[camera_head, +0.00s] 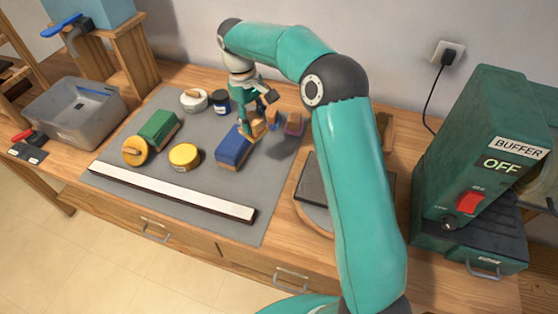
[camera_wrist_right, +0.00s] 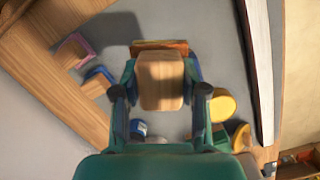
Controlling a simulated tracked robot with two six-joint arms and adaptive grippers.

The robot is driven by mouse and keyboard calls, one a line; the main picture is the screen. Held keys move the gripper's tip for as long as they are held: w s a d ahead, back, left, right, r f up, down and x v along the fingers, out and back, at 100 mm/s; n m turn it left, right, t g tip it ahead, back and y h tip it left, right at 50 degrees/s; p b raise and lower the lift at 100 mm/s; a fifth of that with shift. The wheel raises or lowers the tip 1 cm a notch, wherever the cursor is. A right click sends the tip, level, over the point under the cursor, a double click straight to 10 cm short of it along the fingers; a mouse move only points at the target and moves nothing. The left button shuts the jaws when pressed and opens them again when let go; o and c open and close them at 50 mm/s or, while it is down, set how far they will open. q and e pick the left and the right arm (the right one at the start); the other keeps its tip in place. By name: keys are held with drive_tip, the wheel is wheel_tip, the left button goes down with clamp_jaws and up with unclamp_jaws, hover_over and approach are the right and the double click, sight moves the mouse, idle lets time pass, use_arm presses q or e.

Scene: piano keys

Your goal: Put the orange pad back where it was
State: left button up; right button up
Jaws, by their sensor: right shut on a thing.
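The orange pad (camera_head: 258,129) is a small wooden block with an orange face. My right gripper (camera_head: 254,123) is shut on it over the grey mat (camera_head: 205,215), just right of a large blue block (camera_head: 233,148). In the right wrist view the pad's wooden body (camera_wrist_right: 160,80) sits between the two fingers, with its orange-brown part beyond. I cannot tell whether the pad touches the mat. A small blue pad (camera_wrist_right: 97,80) and a pink pad (camera_wrist_right: 72,50) lie close by, apart from the held pad. My left gripper is not in view.
A green block (camera_head: 158,129), yellow tin (camera_head: 184,157), round wooden-handled piece (camera_head: 135,150), white pot (camera_head: 194,100) and dark jar (camera_head: 220,100) stand on the mat. A long white key strip (camera_head: 170,194) lies in front. The buffer machine (camera_head: 475,150), marked OFF, stands right.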

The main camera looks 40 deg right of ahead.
drive_tip(key=s+d+r, duration=0.3)
drive_tip(key=d+r, duration=0.2)
drive_tip(key=d, duration=0.2)
drive_tip(key=f, duration=1.9)
drive_tip(key=shift+w+f, duration=0.25)
drive_tip(key=shift+f, duration=0.15)
drive_tip(key=o, duration=1.1)
drive_tip(key=shift+r, duration=0.2)
wheel_tip(320, 180, up, 12)
drive_tip(key=w+b, duration=0.1)
drive_tip(key=shift+w, duration=0.4)
